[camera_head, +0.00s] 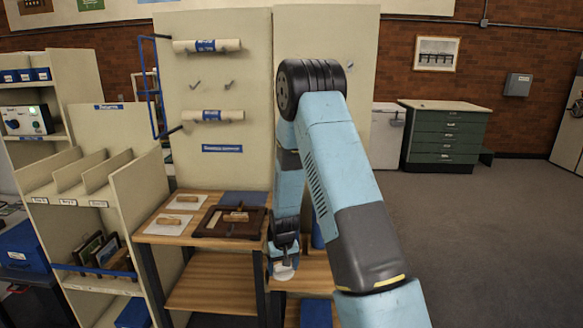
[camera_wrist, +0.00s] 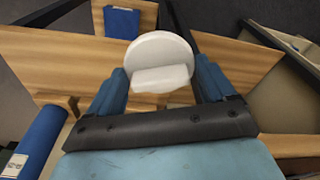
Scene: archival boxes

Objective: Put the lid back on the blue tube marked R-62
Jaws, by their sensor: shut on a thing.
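My gripper (camera_wrist: 160,80) is shut on a round white lid (camera_wrist: 162,50), with the fingers either side of its raised grip. In the head view my gripper (camera_head: 285,256) hangs at the right end of the wooden bench, and the lid (camera_head: 284,271) shows pale below it. A blue tube (camera_wrist: 38,140) with a white label lies across the lower left of the wrist view, apart from the lid. In the head view a blue upright thing (camera_head: 318,236), partly hidden by my arm, may be this tube.
The wooden bench (camera_head: 220,284) carries a dark press-like frame (camera_head: 231,222) and white sheets with wooden blocks. A blue item (camera_wrist: 122,22) lies on a wooden surface in the wrist view. Cream shelves (camera_head: 90,196) stand at left. Open floor (camera_head: 470,240) lies to the right.

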